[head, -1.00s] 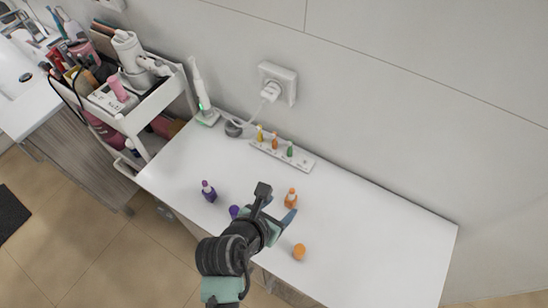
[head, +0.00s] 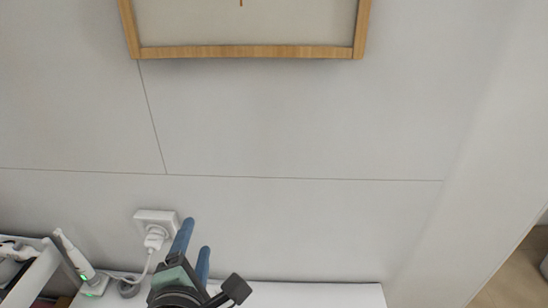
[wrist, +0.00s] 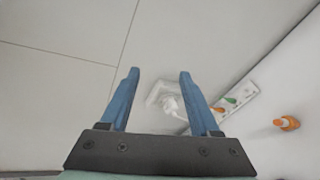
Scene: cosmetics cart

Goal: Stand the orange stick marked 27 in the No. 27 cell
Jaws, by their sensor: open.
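My gripper (head: 196,237) is raised in front of the wall in the head view, its two blue fingers apart. The wrist view also shows my gripper (wrist: 158,75) open, with nothing between the fingers. In the wrist view, a white rack (wrist: 246,91) lies right of the fingers, holding a green stick (wrist: 231,99) and an orange stick (wrist: 217,110); the right finger hides its near end. Another orange stick (wrist: 287,123) is on the white table at the right, apart from the rack and gripper. No numbers are legible. The head view shows neither rack nor loose stick.
A wall socket with plug (head: 155,222) is just left of my gripper. A white charging device (head: 75,256) stands beside the cart (head: 40,270) at lower left. Only the white table's back strip (head: 310,295) shows. A wooden frame (head: 250,52) hangs above.

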